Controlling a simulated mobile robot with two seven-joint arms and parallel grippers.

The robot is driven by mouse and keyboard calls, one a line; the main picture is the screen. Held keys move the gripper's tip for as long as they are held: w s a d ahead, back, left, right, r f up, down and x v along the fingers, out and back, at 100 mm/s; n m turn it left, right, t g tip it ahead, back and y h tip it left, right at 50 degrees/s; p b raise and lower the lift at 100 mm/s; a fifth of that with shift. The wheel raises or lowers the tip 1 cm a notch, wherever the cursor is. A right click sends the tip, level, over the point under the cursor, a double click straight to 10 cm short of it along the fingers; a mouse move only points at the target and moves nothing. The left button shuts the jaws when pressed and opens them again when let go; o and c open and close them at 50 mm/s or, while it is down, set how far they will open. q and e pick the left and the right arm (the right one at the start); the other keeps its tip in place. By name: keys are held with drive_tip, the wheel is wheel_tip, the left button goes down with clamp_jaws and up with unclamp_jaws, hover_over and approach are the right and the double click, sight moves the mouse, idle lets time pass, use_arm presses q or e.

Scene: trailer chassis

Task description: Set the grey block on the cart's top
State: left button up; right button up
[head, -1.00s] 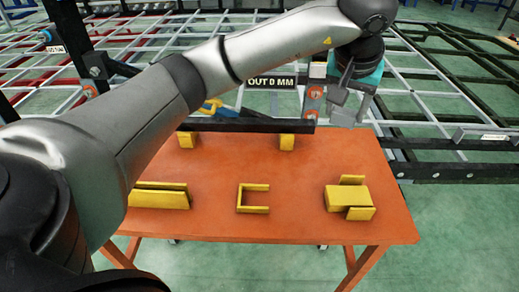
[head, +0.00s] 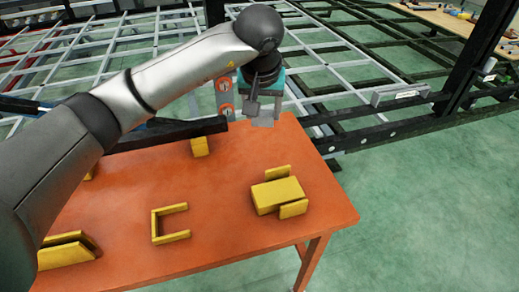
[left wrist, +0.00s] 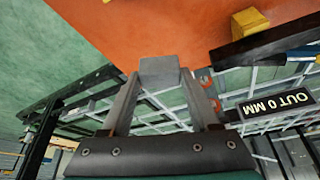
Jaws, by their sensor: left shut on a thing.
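The cart (head: 215,215) has an orange top with several yellow pieces on it. My left gripper (head: 263,112) is at the cart's far edge in the head view, partly hidden by its own wrist. It is shut on the grey block (left wrist: 160,71), which sits between the fingertips in the left wrist view. The block's lower part shows in the head view (head: 262,121), against the far edge of the orange top. I cannot tell the gap between block and top. My right gripper is not in view.
A yellow block between two plates (head: 277,194), a yellow U-shaped bracket (head: 155,224) and another yellow piece (head: 200,146) stand on the top. A dark bar (head: 170,134) runs along the far side. A sign (left wrist: 277,104) and a metal frame lie beyond. Bare orange lies between the pieces.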

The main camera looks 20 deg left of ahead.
use_arm(q)
wheel_tip(320, 180, down, 6)
drive_tip(key=shift+f+b, duration=0.1)
drive_tip(key=shift+b, duration=0.45)
drive_tip(key=shift+f+b, duration=0.6)
drive_tip(key=shift+f, duration=1.85)
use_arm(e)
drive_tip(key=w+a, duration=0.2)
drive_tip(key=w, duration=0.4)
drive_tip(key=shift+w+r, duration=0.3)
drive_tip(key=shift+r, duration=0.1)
use_arm(q)
drive_tip(key=shift+f, duration=0.1)
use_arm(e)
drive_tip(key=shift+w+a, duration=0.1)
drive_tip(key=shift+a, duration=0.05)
use_arm(q)
drive_tip(key=o, duration=1)
drive_tip(key=shift+f, duration=0.1)
drive_tip(key=o, duration=0.5)
drive_tip(key=shift+c, duration=0.2)
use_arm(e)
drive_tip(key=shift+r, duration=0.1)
use_arm(q)
drive_tip(key=shift+r, duration=0.2)
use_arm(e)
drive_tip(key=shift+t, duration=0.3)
